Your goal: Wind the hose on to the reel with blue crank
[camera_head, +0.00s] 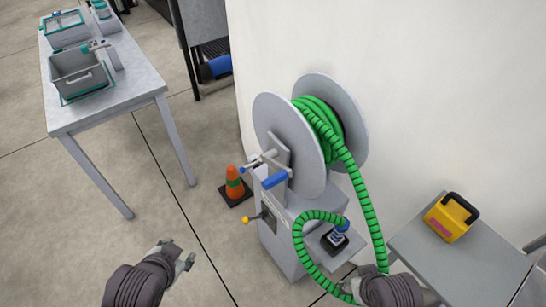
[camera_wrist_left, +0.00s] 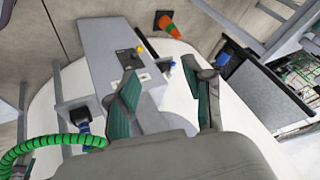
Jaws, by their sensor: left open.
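The hose reel (camera_head: 275,125) has two grey discs with green hose (camera_head: 368,200) wound between them. The hose hangs down in front, and a loop ends at a blue fitting (camera_head: 339,233) on a small side shelf. The blue crank (camera_head: 274,180) sticks out on the reel's left side. My left gripper (camera_head: 183,258) is open and empty, left of and below the crank, apart from it. Its spread fingers (camera_wrist_left: 166,100) show in the left wrist view, with the hose (camera_wrist_left: 45,146) at lower left. My right gripper (camera_head: 352,289) is at the lowest part of the hose; its fingers are mostly hidden.
A grey cabinet (camera_head: 275,245) with a yellow-knobbed lever (camera_head: 247,219) supports the reel. An orange cone (camera_head: 234,183) stands beside it. A table (camera_head: 120,92) with a grey bin is at upper left. A yellow box (camera_head: 450,217) sits on a bench at right. Floor is clear at left.

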